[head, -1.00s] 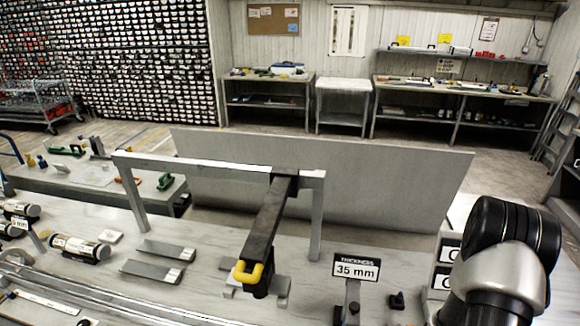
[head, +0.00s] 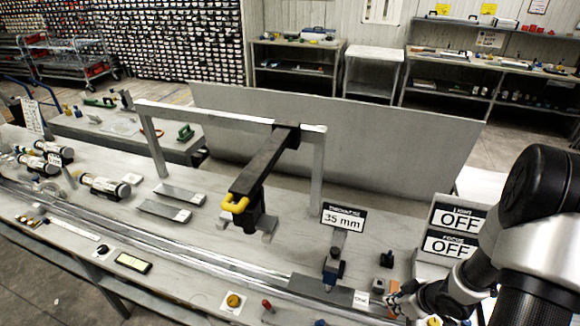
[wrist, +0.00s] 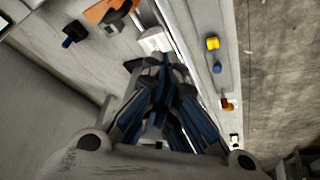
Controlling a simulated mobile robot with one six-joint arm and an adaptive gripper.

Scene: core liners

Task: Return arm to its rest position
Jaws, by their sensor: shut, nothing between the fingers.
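My arm (head: 530,220) is at the right of the head view, in front of the OFF signs. My gripper (wrist: 163,68) shows in the middle of the wrist view, with its dark fingers together and empty over the bench.
A dark beam with a yellow handle (head: 235,204) hangs from a grey frame (head: 158,150). A 35 mm sign (head: 343,218) and two OFF signs (head: 458,220) stand near my arm. Several labelled cylinders (head: 105,186) lie at the left. Coloured buttons (wrist: 212,43) line the bench's front edge.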

